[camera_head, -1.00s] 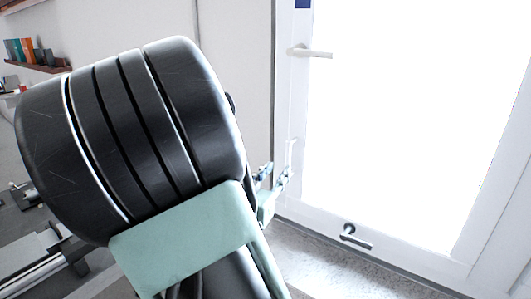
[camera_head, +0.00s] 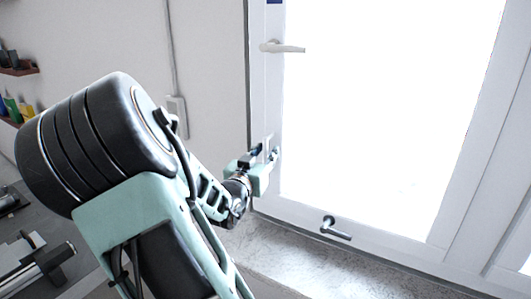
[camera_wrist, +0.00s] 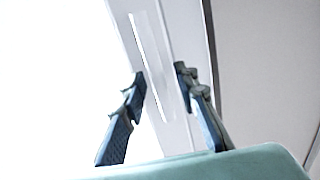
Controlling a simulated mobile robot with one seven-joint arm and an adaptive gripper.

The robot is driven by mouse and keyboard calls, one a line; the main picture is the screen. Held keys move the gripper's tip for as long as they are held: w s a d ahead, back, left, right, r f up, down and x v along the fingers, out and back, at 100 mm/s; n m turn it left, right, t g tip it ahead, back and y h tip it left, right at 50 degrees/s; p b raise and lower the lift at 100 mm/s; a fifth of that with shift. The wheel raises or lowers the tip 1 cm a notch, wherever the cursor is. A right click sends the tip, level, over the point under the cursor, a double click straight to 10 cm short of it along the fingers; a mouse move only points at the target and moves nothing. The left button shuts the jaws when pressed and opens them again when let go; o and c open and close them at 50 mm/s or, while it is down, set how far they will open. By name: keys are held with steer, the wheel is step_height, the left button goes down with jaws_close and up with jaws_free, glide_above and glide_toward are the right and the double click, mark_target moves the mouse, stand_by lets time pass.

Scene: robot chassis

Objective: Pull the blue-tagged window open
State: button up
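The window (camera_head: 272,100) has a white frame around a bright pane. A dark blue tag (camera_head: 274,2) shows at the top of its left frame, cut by the picture edge. A white lever handle (camera_head: 283,47) sticks out level below the tag. My gripper (camera_head: 271,158) is low at the left frame, well below this handle. In the wrist view my gripper (camera_wrist: 160,78) is open. Its fingers are apart, in front of a long white strip (camera_wrist: 148,48) on the frame. I cannot tell whether they touch it. The tag is not visible in the wrist view.
A metal lever (camera_head: 335,229) sits on the bottom frame. A grey speckled sill (camera_head: 300,258) lies below the window. A wall box with a cable (camera_head: 177,115) is left of the frame. A shelf (camera_head: 18,70) and a bench with equipment (camera_head: 35,262) stand at the far left.

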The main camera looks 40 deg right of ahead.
jaws_close()
steer(key=shift+f, duration=0.1)
stand_by(0.3)
